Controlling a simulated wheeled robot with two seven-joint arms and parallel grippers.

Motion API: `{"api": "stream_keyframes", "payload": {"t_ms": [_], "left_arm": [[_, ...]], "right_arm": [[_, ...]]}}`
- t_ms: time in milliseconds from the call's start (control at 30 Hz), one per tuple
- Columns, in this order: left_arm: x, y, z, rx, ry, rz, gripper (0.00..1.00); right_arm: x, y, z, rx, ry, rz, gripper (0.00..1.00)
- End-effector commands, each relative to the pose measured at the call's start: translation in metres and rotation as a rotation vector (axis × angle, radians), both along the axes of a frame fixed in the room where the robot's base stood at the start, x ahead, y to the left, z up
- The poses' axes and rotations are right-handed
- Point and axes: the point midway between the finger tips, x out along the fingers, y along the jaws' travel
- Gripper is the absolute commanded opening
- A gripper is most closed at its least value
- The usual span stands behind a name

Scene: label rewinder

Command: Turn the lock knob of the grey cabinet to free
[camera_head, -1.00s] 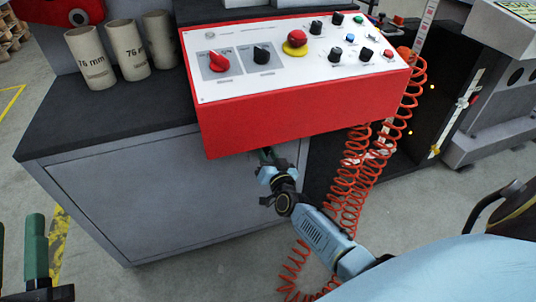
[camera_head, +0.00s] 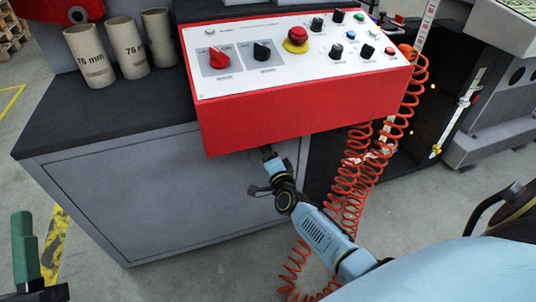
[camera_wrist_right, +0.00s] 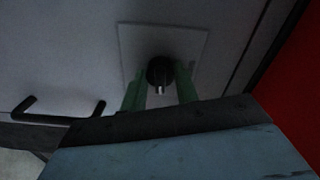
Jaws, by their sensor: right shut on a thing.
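The lock knob (camera_wrist_right: 160,70) is round and black with a pale mark on its lower side. It sits on a square plate (camera_wrist_right: 193,43) on the grey cabinet front (camera_head: 150,200). My right gripper (camera_wrist_right: 159,80) has its green fingers on both sides of the knob, shut on it. In the head view my right gripper (camera_head: 267,151) reaches under the red control box, which hides the knob. My left gripper shows only in part at the lower left edge, with one green finger (camera_head: 24,248) in view, away from the cabinet.
The red control box (camera_head: 300,115) overhangs the right gripper. A black bar handle (camera_wrist_right: 60,117) is on the cabinet front. Orange coiled hoses (camera_head: 350,190) hang close beside my right arm. Cardboard cores (camera_head: 125,48) stand on the dark cabinet top.

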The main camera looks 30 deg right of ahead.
Motion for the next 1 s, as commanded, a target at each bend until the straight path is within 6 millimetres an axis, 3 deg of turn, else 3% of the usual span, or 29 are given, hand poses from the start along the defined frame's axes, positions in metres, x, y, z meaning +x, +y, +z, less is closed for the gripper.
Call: {"api": "stream_keyframes", "payload": {"t_ms": [767, 800, 933, 1000], "left_arm": [[-0.0016, 0.0004, 0.0058, -0.012, -0.04, 0.0, 0.36], [-0.0015, 0.0004, 0.0057, -0.013, -0.04, 0.0, 0.36], [-0.0014, 0.0003, 0.0055, -0.013, -0.038, 0.0, 0.36], [-0.0013, 0.0003, 0.0052, -0.013, -0.037, 0.001, 0.36]], "right_arm": [[0.0, 0.0003, 0.0001, 0.098, -0.024, 0.0, 0.07], [0.0, 0.0003, 0.0001, 0.098, -0.024, 0.0, 0.34], [0.0, 0.0003, 0.0001, 0.097, -0.023, 0.0, 0.51], [0.0, 0.0003, 0.0001, 0.096, -0.023, 0.0, 0.52]]}}
